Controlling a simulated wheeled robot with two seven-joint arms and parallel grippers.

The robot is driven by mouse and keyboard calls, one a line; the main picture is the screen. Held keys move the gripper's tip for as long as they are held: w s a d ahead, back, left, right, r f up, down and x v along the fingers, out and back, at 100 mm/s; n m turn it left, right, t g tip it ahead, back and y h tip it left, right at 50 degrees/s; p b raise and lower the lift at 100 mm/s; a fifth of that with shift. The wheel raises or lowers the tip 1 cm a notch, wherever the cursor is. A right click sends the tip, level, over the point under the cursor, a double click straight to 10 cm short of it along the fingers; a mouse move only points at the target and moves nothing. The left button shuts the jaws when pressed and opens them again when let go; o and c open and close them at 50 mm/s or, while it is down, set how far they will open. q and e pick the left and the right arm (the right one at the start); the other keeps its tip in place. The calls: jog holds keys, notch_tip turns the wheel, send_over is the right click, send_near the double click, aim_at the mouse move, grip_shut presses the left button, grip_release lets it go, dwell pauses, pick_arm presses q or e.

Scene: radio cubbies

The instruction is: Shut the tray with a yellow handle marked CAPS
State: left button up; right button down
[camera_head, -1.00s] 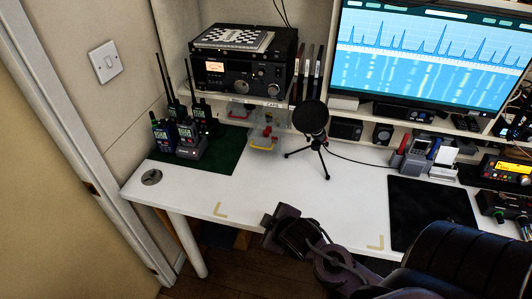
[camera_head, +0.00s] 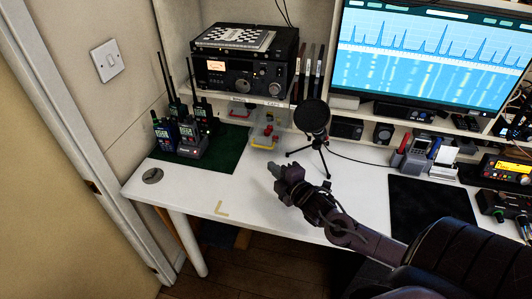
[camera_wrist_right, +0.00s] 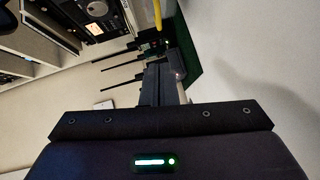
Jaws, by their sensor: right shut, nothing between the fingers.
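The clear tray with a yellow handle (camera_head: 262,142) sticks out from under the shelf in the head view, small coloured parts inside it. A label (camera_head: 272,103), too small to read surely now, is on the shelf edge above it. My right gripper (camera_head: 274,170) is over the white desk, nearer me than the yellow handle and apart from it in the picture. Its fingers are shut and empty; they also show in the right wrist view (camera_wrist_right: 160,82). My left gripper is not in view.
A tray with a red handle (camera_head: 238,114) is left of the yellow one. Handheld radios (camera_head: 188,138) stand on the green mat (camera_head: 225,150). A microphone on a tripod (camera_head: 313,117) stands close right of the tray.

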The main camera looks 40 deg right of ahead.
jog(key=w, duration=0.4)
jog(key=w+f, duration=0.1)
jog(key=w, duration=0.1)
jog(key=shift+d, duration=0.1)
jog(key=shift+w+d+f, duration=0.25)
jog(key=shift+w+d, duration=0.65)
jog(key=shift+w, duration=0.05)
jog(key=shift+w+d+f, duration=0.25)
jog(key=shift+w+d, duration=0.2)
jog(key=shift+d, duration=0.1)
